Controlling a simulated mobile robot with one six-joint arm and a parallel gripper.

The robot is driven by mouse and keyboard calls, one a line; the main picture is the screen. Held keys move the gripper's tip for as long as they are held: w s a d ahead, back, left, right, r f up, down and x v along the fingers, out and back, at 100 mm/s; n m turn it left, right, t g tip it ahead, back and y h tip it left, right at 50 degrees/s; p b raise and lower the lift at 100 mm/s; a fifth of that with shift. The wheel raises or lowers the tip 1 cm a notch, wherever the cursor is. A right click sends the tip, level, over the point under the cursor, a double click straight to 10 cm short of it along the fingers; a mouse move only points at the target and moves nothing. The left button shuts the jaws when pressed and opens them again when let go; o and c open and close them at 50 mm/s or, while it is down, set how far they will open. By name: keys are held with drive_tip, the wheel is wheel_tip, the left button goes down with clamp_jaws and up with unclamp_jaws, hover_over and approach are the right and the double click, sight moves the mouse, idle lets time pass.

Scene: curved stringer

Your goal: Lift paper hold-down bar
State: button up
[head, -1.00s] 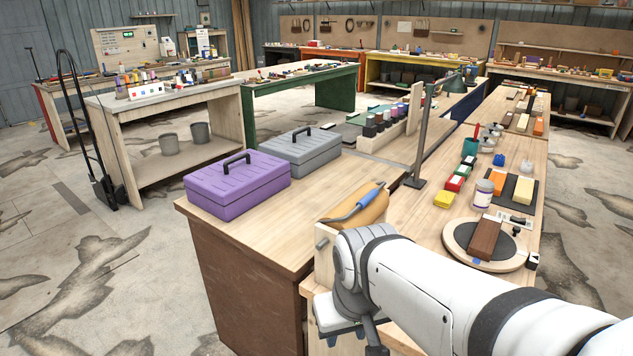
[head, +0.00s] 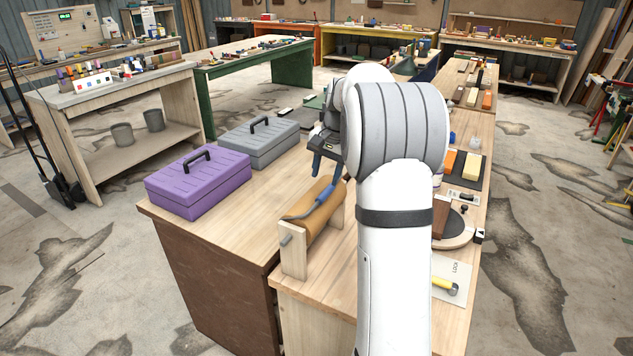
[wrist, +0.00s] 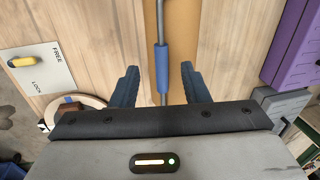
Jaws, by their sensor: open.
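The paper hold-down bar (head: 308,205) is a thin grey bar with a blue grip (head: 326,192). It lies over a brown paper roll (head: 322,222) held in a wooden stand (head: 293,255) on the bench. My gripper (head: 326,170) is open and empty, fingers pointing down, just above the blue grip in the head view. In the wrist view the blue grip (wrist: 162,68) appears between the two blue fingers (wrist: 160,78), with space on both sides. I cannot tell how far the fingertips are above it. My arm hides part of the bench behind the roll.
A purple toolbox (head: 198,182) and a grey toolbox (head: 260,143) stand left of the roll. A plate marked FREE and LOCK with a yellow handle (head: 446,286) lies to the right, near a round wooden board (head: 458,232). Bare bench lies between toolboxes and roll.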

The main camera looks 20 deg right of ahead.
sight(323, 195)
drive_tip(key=shift+m, duration=0.3)
drive_tip(key=f, duration=0.2)
drive_tip(key=w+f, duration=0.1)
drive_tip(key=f, duration=0.2)
drive_tip(key=w+f+p, duration=0.1)
drive_tip(key=f, duration=0.1)
drive_tip(key=shift+w+d+f, duration=0.2)
drive_tip(key=shift+d+f, duration=0.1)
drive_tip(key=shift+f, duration=0.1)
drive_tip(key=shift+c, duration=0.4)
clamp_jaws()
